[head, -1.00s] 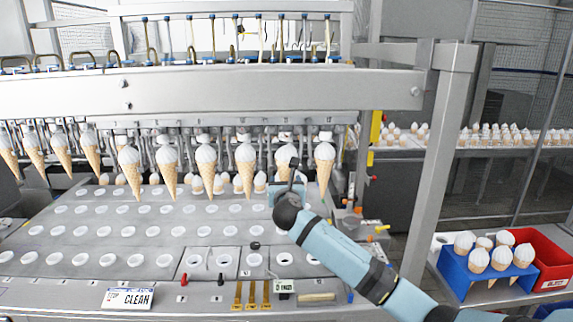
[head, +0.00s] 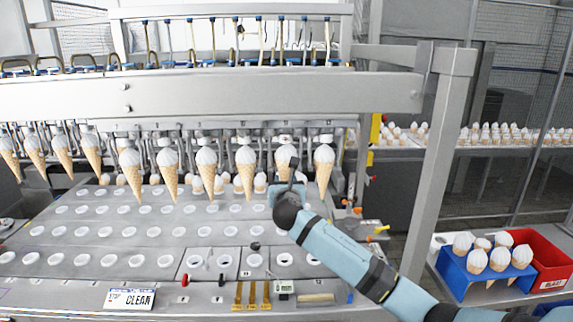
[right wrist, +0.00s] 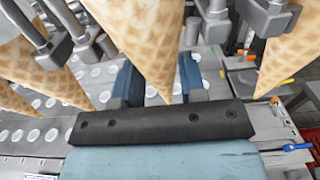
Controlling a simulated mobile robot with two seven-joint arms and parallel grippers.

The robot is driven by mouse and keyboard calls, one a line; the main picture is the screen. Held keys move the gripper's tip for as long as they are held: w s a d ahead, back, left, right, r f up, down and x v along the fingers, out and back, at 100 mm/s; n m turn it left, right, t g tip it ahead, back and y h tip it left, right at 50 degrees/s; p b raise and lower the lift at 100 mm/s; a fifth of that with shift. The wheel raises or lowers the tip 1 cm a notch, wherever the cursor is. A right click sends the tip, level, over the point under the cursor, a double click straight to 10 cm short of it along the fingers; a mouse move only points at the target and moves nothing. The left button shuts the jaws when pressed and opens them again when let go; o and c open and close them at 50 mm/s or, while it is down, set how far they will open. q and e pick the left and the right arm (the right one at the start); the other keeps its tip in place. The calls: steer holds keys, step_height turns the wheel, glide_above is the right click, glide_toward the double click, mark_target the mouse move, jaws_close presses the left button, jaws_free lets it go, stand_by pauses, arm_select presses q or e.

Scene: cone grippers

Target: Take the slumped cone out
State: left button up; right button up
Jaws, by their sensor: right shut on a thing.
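A row of filled waffle cones with white tops hangs point down from the machine's holders. My right gripper (head: 289,180) is at the second cone from the right (head: 284,145), which it partly hides. In the right wrist view, a waffle cone (right wrist: 150,40) comes down between the two blue fingers of the right gripper (right wrist: 160,88), which is shut on it. Its white top is outside that view. The cone hangs in the row, point down. I cannot make out a clear slump on any cone. My left gripper is not in view.
Neighbouring cones (head: 324,165) (head: 245,170) hang close on both sides. Below is a grey plate (head: 130,222) with rows of round holes. At the right stand a blue rack (head: 455,276) holding several cones and a red bin (head: 552,262). A grey post (head: 440,150) rises before them.

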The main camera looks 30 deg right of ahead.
steer(key=shift+r, duration=0.1)
stand_by(0.3)
steer(key=p+v, duration=0.1)
steer(key=v, duration=0.7)
steer(key=shift+s, duration=0.2)
stand_by(0.9)
steer(key=shift+a, duration=0.2)
